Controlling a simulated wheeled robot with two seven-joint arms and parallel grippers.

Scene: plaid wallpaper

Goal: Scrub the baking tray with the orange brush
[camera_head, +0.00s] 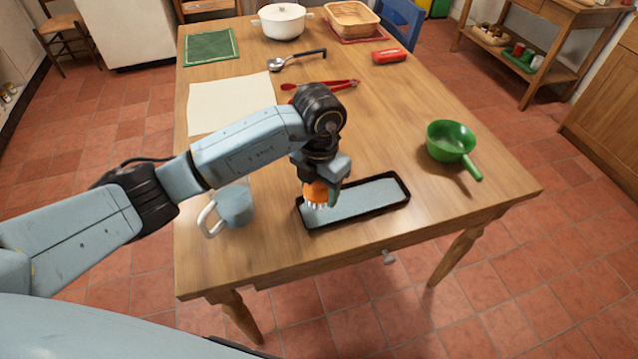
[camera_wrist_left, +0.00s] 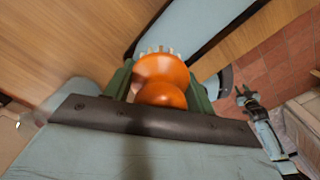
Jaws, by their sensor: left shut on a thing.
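The orange brush (camera_head: 317,192) is held in my left gripper (camera_head: 322,194), with its pale bristles pointing down over the left part of the baking tray (camera_head: 372,197). In the left wrist view the brush (camera_wrist_left: 161,80) sits between the two green fingers of my left gripper (camera_wrist_left: 160,88), which are shut on it. The dark-rimmed tray also shows in the left wrist view (camera_wrist_left: 205,22), just beyond the bristles. I cannot tell whether the bristles touch the tray. My right gripper is not in the head view; a dark gripper-like shape shows at the right of the left wrist view.
A clear jug (camera_head: 235,207) with a white handle stands close left of the tray. A green pan (camera_head: 450,142) is to the right. Red tongs (camera_head: 345,85), a ladle (camera_head: 296,60), a cream sheet (camera_head: 230,102) and a white pot (camera_head: 282,21) lie farther back. The table's front edge is near.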

